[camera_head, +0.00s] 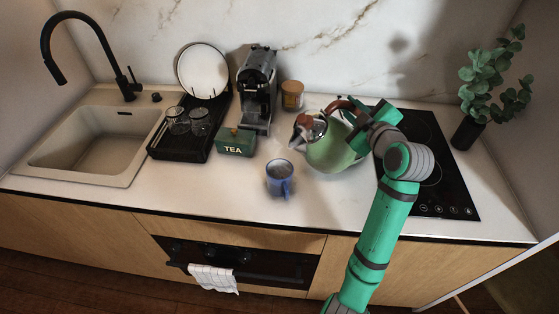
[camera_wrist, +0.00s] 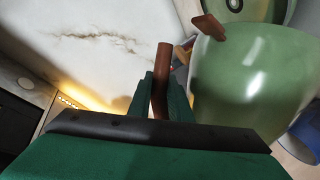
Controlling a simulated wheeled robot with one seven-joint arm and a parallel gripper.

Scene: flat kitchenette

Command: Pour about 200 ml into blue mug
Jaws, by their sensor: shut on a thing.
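A green kettle (camera_head: 333,152) with a brown handle is right of and a little behind the blue mug (camera_head: 280,179). Its spout side faces left, toward the mug, and the kettle looks somewhat tilted. I cannot tell how far its base is above the counter. My gripper (camera_head: 366,128) is shut on the kettle's handle from the right. In the wrist view, the fingers (camera_wrist: 160,97) close around the brown handle (camera_wrist: 163,62), with the green kettle body (camera_wrist: 250,80) to the right. The mug stands upright; its contents are unclear. No stream of liquid shows.
A green tea box (camera_head: 235,141), a black drying rack (camera_head: 180,145) with glasses, a coffee machine (camera_head: 258,85) and a lidded jar (camera_head: 292,95) stand left and behind. A black hob (camera_head: 440,180) and a plant (camera_head: 490,85) are right. The front counter is clear.

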